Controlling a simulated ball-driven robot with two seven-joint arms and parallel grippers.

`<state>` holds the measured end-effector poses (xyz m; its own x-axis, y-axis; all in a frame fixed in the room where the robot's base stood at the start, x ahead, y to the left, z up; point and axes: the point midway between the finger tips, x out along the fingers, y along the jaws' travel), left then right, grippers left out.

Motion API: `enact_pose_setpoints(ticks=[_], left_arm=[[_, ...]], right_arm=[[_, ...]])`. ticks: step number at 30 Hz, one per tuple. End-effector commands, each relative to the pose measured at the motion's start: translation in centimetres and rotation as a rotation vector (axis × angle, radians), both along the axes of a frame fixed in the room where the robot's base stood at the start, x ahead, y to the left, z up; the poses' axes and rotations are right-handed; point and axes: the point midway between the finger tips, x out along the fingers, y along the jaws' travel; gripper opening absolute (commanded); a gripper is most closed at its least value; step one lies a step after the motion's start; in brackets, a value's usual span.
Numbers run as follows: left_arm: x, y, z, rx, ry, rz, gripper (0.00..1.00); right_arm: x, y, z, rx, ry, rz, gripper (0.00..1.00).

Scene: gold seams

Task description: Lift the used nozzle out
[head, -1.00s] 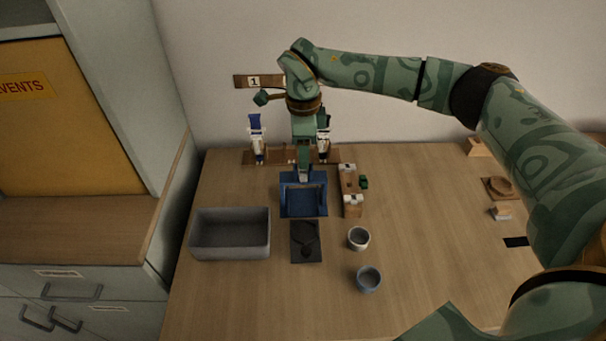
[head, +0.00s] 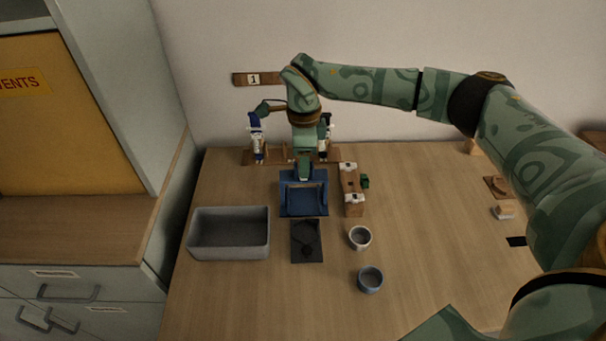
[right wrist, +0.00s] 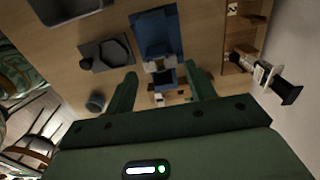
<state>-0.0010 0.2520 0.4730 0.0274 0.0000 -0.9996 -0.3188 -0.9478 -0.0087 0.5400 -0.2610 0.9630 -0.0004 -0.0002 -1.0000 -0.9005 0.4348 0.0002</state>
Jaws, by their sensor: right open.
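My right gripper (head: 305,176) is pointed down over a blue stand (head: 303,208) near the back of the table, and its arm hides part of it. In the right wrist view its two fingers (right wrist: 162,85) are apart, with the blue stand (right wrist: 152,30) beyond and between them. A small pale and dark fitting (right wrist: 158,64) shows at the stand, between the fingertips. I cannot tell whether this is the used nozzle. Nothing is visibly gripped. My left gripper is out of view.
A grey bin (head: 229,252) stands at the left. A dark mat (head: 297,257), two small cups (head: 359,238) (head: 369,280) and a wooden block with white pieces (head: 352,186) surround the stand. A wooden rack (head: 280,157) with upright dispensers stands behind. The right middle table is mostly clear.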

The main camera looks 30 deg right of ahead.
Motion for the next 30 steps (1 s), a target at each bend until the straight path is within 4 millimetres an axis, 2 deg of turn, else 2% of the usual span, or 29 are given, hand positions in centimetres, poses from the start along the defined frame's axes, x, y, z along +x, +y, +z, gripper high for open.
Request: enact_pose_setpoints(ticks=[30], left_arm=[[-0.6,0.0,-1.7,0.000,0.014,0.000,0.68]], right_arm=[[0.0,0.0,-4.9,0.000,0.001,-0.001,0.55]])
